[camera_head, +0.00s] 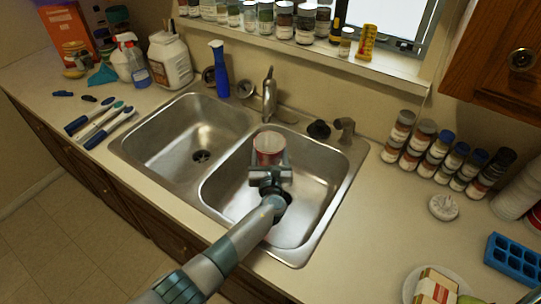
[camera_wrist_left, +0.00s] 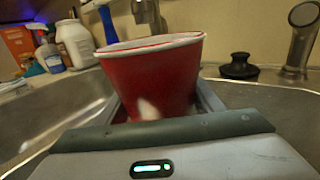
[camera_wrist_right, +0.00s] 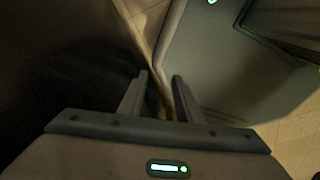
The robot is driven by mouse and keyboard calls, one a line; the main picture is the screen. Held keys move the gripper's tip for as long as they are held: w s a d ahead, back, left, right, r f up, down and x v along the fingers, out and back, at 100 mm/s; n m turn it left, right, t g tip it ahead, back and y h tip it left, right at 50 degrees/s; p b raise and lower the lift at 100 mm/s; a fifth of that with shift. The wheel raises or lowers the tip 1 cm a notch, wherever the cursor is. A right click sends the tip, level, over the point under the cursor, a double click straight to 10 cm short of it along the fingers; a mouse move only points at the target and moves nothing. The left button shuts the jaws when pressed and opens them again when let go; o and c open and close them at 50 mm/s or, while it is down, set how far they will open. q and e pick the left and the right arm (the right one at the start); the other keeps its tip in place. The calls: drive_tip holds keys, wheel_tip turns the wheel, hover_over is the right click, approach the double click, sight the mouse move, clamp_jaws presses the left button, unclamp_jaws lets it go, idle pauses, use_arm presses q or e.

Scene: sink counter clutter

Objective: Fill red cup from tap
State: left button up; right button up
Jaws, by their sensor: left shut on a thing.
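The red cup (camera_head: 268,157) is upright over the right sink basin (camera_head: 318,200), with its white-rimmed mouth facing up. My left gripper (camera_head: 270,168) is shut around the cup; the cup also shows between the fingers in the left wrist view (camera_wrist_left: 150,80). The tap (camera_head: 269,95) stands at the back of the sink, just behind and above the cup; its base part also shows in the left wrist view (camera_wrist_left: 147,14). I see no clear water stream, and the inside of the cup is hard to make out. My right gripper (camera_wrist_right: 160,85) is empty, its fingers apart, away from the sink.
A black stopper (camera_head: 318,129) and a side sprayer (camera_head: 345,130) stand right of the tap. Spice jars (camera_head: 420,145) line the right wall. The left basin (camera_head: 185,140) is empty.

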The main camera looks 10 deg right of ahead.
use_arm(q)
drive_tip(key=shift+w+d+f+b, duration=0.1)
drive_tip(key=shift+w+f+b, duration=0.15)
drive_tip(key=shift+w+b, duration=0.4)
drive_tip(key=shift+w+f+b, duration=0.2)
drive_tip(key=shift+w+b, duration=0.45)
drive_tip(key=shift+w, duration=0.05)
drive_tip(key=shift+w+d+f+b, duration=0.1)
drive_tip(key=shift+w+f+b, duration=0.15)
drive_tip(key=shift+w+b, duration=0.4)
drive_tip(key=w+b, duration=0.3)
drive_tip(key=shift+w+f+b, duration=0.2)
drive_tip(key=shift+f+b, duration=0.05)
drive_tip(key=shift+b, duration=0.1)
drive_tip(key=shift+d, duration=0.1)
